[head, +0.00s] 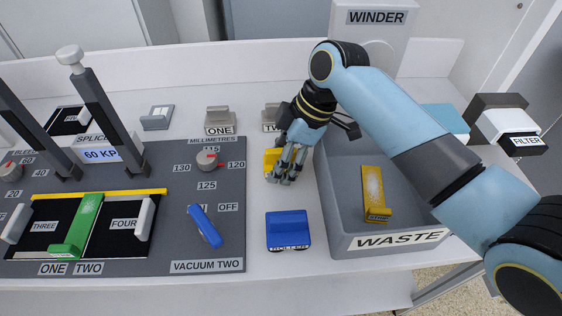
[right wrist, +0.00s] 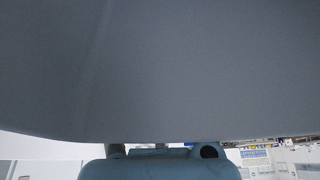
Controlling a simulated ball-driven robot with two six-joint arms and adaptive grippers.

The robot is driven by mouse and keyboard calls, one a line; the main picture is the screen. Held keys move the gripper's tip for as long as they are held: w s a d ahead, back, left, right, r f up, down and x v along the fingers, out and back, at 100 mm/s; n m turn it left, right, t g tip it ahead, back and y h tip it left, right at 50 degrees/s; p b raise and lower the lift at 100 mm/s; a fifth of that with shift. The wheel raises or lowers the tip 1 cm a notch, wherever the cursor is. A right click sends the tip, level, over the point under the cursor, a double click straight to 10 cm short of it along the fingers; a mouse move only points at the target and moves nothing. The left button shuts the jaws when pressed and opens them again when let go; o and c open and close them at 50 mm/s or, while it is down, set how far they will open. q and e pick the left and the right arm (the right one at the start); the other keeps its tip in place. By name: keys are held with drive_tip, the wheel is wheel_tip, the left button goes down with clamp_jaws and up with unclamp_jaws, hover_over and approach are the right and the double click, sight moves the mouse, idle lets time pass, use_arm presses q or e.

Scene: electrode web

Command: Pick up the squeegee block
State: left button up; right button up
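A yellow block (head: 270,160) sits on the white table between the dark panel and the grey bin, partly hidden behind my gripper; it may be the squeegee block, but I can read no label on it. My right gripper (head: 286,172) points down with its fingers right at this block, overlapping it in the head view. I cannot tell whether the fingers touch or grip it. The right wrist view is mostly filled by a plain grey surface and shows neither fingers nor block. My left gripper is not in view.
A blue block marked ROLLER (head: 288,231) stands in front of the gripper. The grey WASTE bin (head: 335,213) is close on the right, with another yellow block (head: 374,190) in it. The dark control panel (head: 225,180) with knobs and a blue lever (head: 205,226) lies left.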

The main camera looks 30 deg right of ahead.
sight(281, 150)
drive_tip(key=c, duration=1.1)
drive_tip(key=shift+o, duration=0.2)
wheel_tip(281, 150, up, 10)
drive_tip(key=shift+r, duration=0.1)
drive_tip(key=o, duration=0.8)
drive_tip(key=c, duration=0.5)
